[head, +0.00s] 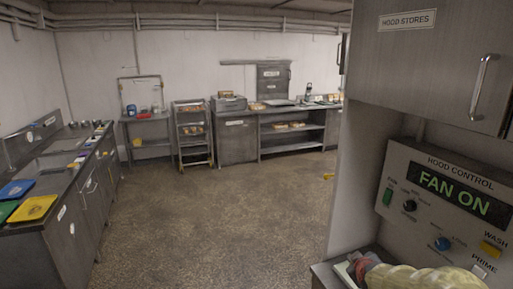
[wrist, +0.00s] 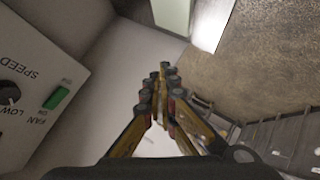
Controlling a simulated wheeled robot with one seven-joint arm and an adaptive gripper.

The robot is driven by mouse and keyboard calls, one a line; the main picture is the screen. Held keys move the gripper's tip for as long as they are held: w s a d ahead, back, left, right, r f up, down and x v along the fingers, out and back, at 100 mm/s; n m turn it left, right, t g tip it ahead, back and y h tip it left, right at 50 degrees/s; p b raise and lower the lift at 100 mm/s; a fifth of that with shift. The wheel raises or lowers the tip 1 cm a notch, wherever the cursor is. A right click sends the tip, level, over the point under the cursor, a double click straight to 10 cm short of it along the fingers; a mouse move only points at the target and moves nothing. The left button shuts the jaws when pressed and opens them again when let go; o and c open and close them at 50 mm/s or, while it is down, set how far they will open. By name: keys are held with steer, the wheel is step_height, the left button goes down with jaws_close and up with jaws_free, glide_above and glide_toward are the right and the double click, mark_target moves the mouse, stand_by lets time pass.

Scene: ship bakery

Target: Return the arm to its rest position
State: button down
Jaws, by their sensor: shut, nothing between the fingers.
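My gripper (wrist: 165,72) shows in the wrist view with its yellow and black fingers drawn together. Nothing is between the fingertips. The arm and gripper do not show in the head view. In the wrist view, the grey control panel is at the left, with its green fan button (wrist: 56,98) and a black speed knob (wrist: 9,92). My gripper is to the right of the panel and apart from it.
The hood control panel (head: 436,205) reads FAN ON at the right, below the hood stores cupboard (head: 420,65). A counter (head: 85,175) with coloured boards stands at the left. Shelves and worktops line the back wall. The floor (head: 220,215) between is mostly clear.

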steer(key=s+a+r+m+g+y, duration=0.15)
steer(key=s+a, duration=0.25)
steer(key=s, duration=0.7)
steer(key=s+a+r+m+g, duration=0.2)
steer(key=s+a+m+g, duration=0.15)
steer(key=s, duration=0.75)
steer(key=s+a+r+m+g+y, duration=0.15)
steer(key=s+a, duration=0.35)
steer(key=s, duration=0.6)
steer(key=shift+n+t, duration=0.35)
steer(key=shift+t, duration=0.5)
steer(key=r, duration=0.1)
steer(key=s+r, duration=0.1)
steer(key=r, duration=0.1)
steer(key=s+a+r, duration=0.1)
steer(key=r, duration=0.1)
